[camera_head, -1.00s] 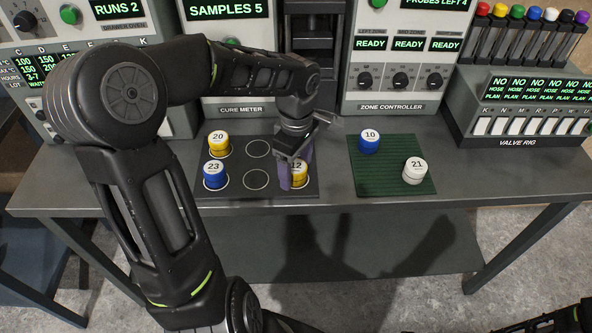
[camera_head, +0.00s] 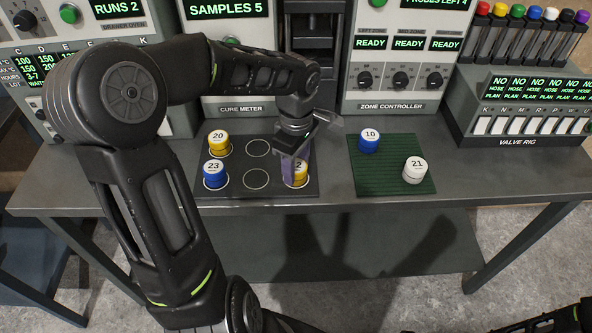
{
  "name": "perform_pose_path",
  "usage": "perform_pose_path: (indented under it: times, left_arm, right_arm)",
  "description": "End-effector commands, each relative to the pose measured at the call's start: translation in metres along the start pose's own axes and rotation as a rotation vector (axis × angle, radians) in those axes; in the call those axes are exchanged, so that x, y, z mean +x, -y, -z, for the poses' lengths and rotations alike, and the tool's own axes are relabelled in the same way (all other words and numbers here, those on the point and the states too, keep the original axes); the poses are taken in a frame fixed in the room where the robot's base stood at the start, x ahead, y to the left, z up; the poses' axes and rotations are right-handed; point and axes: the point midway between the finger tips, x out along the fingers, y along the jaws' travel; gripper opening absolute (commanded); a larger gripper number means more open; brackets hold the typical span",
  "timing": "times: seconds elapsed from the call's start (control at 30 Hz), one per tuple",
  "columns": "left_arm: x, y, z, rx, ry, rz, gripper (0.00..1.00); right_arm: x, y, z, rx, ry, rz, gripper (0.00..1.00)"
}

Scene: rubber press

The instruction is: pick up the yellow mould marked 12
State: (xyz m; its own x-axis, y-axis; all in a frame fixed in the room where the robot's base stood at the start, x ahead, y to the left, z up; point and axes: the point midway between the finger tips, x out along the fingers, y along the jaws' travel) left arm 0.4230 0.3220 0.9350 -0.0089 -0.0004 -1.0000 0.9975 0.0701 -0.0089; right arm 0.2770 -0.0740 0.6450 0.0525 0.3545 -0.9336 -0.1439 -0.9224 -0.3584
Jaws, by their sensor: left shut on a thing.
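The yellow mould marked 12 (camera_head: 301,174) is at the front right spot of the dark mat (camera_head: 257,191). Only its right part shows, with the digit 2 readable; my gripper hides the rest. My left gripper (camera_head: 290,178) reaches down over it from above, its purple-grey finger across the mould's left side. The gripper is shut on the mould, which still appears to be at its circle; I cannot tell whether it is clear of the mat. My right gripper is not in view.
On the dark mat stand a yellow mould 20 (camera_head: 218,144) and a blue mould 23 (camera_head: 214,175); two circles are empty. A green ribbed mat (camera_head: 385,179) holds a blue mould 10 (camera_head: 369,142) and a white mould 21 (camera_head: 414,170). Machines line the table's back.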

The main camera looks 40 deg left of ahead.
Motion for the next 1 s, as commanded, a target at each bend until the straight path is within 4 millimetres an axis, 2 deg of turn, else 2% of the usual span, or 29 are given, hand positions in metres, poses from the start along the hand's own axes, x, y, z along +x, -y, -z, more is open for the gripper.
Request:
perform_pose_path:
  times: [0.03, 0.27, 0.63, 0.77, 1.0]
  left_arm:
    - [0.0, 0.0, 0.0, 0.0, 0.0, 0.0, 0.18]
    - [0.0, 0.0, 0.0, 0.0, 0.0, 0.0, 0.0]
    - [-0.005, -0.001, 0.0, 0.0, -0.002, -0.002, 0.0]
    - [-0.02, -0.001, 0.0, -0.001, -0.002, -0.005, 0.0]
    - [-0.066, -0.001, 0.0, 0.0, -0.002, -0.006, 0.0]
  right_arm:
    - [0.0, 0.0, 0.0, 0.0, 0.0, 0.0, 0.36]
    - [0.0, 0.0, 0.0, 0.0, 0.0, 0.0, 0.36]
    - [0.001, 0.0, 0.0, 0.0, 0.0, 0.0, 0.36]
    - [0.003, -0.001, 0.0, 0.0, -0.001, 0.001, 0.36]
    - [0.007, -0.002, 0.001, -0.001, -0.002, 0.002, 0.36]
